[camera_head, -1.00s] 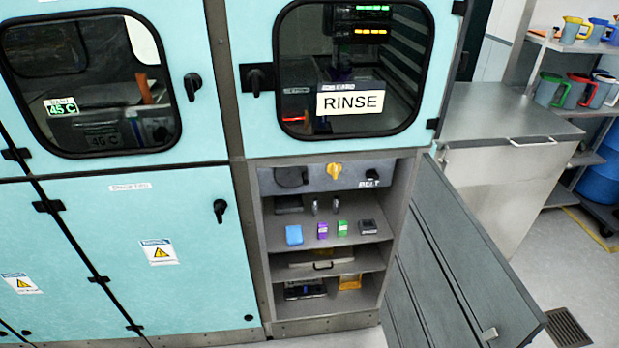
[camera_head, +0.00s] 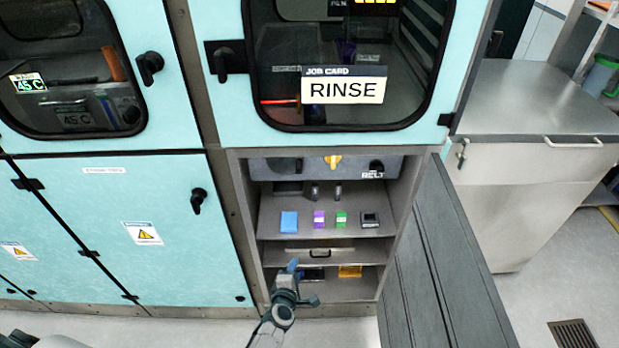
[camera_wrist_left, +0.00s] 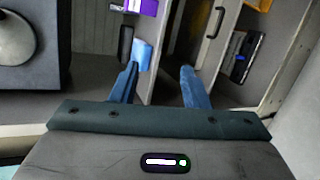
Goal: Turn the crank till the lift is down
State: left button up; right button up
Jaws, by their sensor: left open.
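I cannot make out a crank or a lift for certain in either view. My left gripper (camera_head: 298,284) is in front of the bay's lower shelves, open and empty. In the left wrist view its two blue fingers (camera_wrist_left: 160,82) are apart, with a blue block (camera_wrist_left: 142,53) just beyond the left one; touching or not, I cannot tell. A grey round part (camera_wrist_left: 14,38) shows at the upper left there. My right gripper is not in view.
The shelf holds the blue block (camera_head: 289,222), a purple block (camera_head: 319,219), a green block (camera_head: 341,219) and a dark device (camera_head: 370,219). Below are a handled drawer (camera_head: 320,253) and a yellow item (camera_head: 350,271). An open grey door (camera_head: 440,270) stands at the right.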

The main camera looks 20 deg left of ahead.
pick_arm(q)
jog(key=w+r+n+t+y+b, duration=0.1)
jog(key=w+r+n, duration=0.35)
jog(key=r, duration=0.25)
jog(key=w+r+n+t+y, duration=0.1)
jog(key=w+r+n+t, duration=0.15)
jog(key=r+n, duration=0.35)
jog(key=n+y, duration=0.2)
jog(key=n, duration=0.3)
send_near(299, 172)
jog(key=shift+n, duration=0.25)
jog(key=shift+f+b+x, duration=0.15)
jog(key=shift+b+x, duration=0.7)
jog(key=shift+x, duration=1.9)
jog(key=shift+f+b+x, duration=0.15)
jog(key=shift+b+x, duration=0.65)
jog(key=shift+x, duration=1.9)
grip_shut()
jog(key=shift+f+m, duration=0.15)
jog(key=shift+m, duration=0.25)
